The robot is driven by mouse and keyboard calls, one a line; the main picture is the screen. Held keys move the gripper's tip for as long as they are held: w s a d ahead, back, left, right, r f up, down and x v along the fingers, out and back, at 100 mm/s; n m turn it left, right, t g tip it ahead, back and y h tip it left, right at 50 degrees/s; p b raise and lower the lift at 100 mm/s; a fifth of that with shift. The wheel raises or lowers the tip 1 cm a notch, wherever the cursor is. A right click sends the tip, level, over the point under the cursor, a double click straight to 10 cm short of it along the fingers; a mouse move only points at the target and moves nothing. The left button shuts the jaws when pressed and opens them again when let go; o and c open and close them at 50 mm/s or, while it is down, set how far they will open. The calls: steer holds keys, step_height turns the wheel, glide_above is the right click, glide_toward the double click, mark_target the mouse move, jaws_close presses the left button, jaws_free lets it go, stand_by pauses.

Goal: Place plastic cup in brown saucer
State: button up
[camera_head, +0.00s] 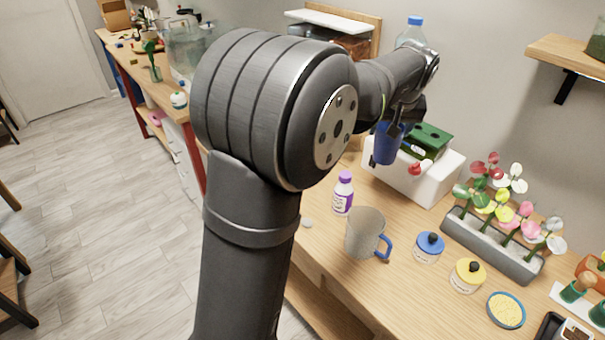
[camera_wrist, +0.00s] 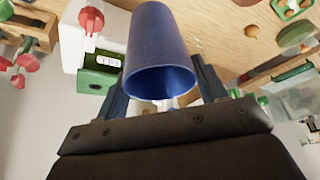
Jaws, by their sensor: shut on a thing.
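A blue plastic cup (camera_head: 387,148) is held in the air by my gripper (camera_head: 393,128), in front of the white box at the back of the table. In the wrist view the cup (camera_wrist: 160,45) fills the space between the two dark fingers of my gripper (camera_wrist: 163,88), with its open rim facing the camera. My gripper is shut on the cup. My arm hides part of the table in the head view.
A purple-capped bottle (camera_head: 343,192), a grey mug (camera_head: 365,233), blue-lidded jar (camera_head: 429,246), yellow-lidded jar (camera_head: 467,274) and flower planter (camera_head: 492,245) stand on the table. A water bottle (camera_head: 412,32) is behind my arm.

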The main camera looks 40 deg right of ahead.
steer(key=w+a+m, duration=0.1)
steer(key=w+a, duration=0.7)
steer(key=w, duration=0.3)
steer(key=shift+w+a+f, duration=0.5)
steer(key=shift+w+f, duration=1.45)
steer(key=shift+f, duration=0.75)
steer(key=shift+w+a+f, duration=0.45)
steer(key=shift+w+f, duration=1.5)
steer(key=shift+f, duration=0.75)
steer(key=shift+w+a+f, duration=0.5)
steer(key=shift+w+f, duration=1.45)
steer(key=shift+f, duration=0.75)
steer(key=shift+f, duration=0.15)
steer(key=o, duration=1)
steer(key=shift+c, duration=0.2)
